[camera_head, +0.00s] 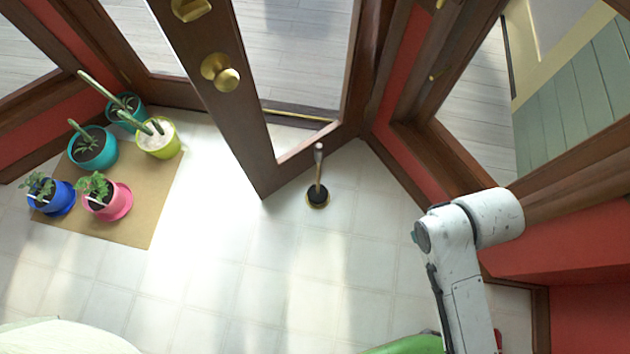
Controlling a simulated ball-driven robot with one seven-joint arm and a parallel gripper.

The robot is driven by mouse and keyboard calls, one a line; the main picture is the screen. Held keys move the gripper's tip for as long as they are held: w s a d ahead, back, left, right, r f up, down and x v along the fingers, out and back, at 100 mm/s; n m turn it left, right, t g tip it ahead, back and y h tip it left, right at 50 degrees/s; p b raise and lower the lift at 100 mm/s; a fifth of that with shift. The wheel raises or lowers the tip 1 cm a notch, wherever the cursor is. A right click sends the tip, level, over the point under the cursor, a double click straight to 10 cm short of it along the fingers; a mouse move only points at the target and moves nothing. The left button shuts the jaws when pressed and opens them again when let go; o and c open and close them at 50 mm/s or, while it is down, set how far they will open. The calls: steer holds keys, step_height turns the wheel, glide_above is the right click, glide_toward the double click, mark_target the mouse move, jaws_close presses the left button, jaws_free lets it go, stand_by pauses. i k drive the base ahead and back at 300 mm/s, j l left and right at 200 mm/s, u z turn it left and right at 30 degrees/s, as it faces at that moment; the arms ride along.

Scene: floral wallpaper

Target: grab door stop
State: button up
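The door stop (318,194) stands upright on the pale tiled floor near the middle of the view. It has a round dark base with a brass-coloured rim, a thin rod and a grey tip. It is just right of the lower corner of the open brown door (245,125), and I cannot tell if they touch. My white arm shows at the lower right, apart from the door stop. My gripper is not in view.
Several potted plants, including a pink pot (108,203), stand on a tan mat (150,205) at left. Brown-framed glass panels and red walls (575,240) bound the floor. A green object (408,345) shows at the bottom edge. Tiles (290,265) below the door stop are clear.

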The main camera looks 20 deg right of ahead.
mark_target(318, 194)
steer(key=k+u, duration=0.1)
steer(key=k, duration=0.25)
steer(key=i+j+z, duration=0.4)
steer(key=i+j, duration=0.6)
